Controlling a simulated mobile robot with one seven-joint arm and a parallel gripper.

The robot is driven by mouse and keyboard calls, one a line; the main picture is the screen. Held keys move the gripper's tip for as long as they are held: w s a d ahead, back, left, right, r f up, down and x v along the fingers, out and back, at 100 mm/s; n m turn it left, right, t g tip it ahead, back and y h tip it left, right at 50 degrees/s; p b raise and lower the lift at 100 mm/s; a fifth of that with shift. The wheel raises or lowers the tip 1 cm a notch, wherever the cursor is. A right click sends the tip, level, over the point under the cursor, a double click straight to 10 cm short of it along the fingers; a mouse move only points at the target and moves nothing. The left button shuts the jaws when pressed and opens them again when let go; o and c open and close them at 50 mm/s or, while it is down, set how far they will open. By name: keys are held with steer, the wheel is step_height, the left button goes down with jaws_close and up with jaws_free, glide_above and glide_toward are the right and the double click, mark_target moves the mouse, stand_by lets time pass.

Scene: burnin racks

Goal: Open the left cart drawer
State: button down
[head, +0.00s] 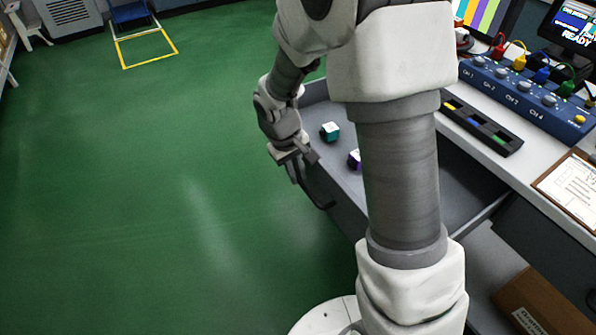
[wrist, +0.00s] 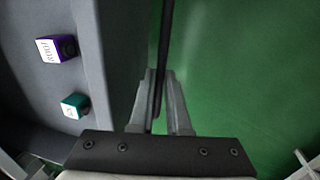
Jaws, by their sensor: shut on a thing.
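The grey cart drawer (head: 346,213) stands pulled out from under the white worktop, its inside showing. Its dark bar handle (head: 321,203) runs along the outer face. My gripper (head: 299,172) is at the drawer's outer side, shut on the handle. In the wrist view the fingers (wrist: 161,88) close around the dark handle (wrist: 165,40), with the drawer wall (wrist: 118,60) to their left. A teal cube (head: 330,131) and a purple cube (head: 354,159) with pale labelled faces lie inside the drawer. My arm hides part of the drawer.
The worktop (head: 538,158) carries a blue channel box (head: 520,95) with coloured plugs, a dark strip (head: 480,128), a clipboard (head: 570,190) and monitors. A cardboard box (head: 540,305) sits below at right. Green floor (head: 150,200) left of the drawer is clear.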

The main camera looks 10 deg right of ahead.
steer(key=c, duration=0.9)
jaws_free()
steer(key=r, duration=0.2)
steer(key=a+r+p, duration=0.1)
steer(key=r, duration=0.2)
steer(key=r+p, duration=0.1)
steer(key=r, duration=0.1)
steer(key=shift+s+a+r, duration=0.15)
steer(key=shift+s+r, duration=0.05)
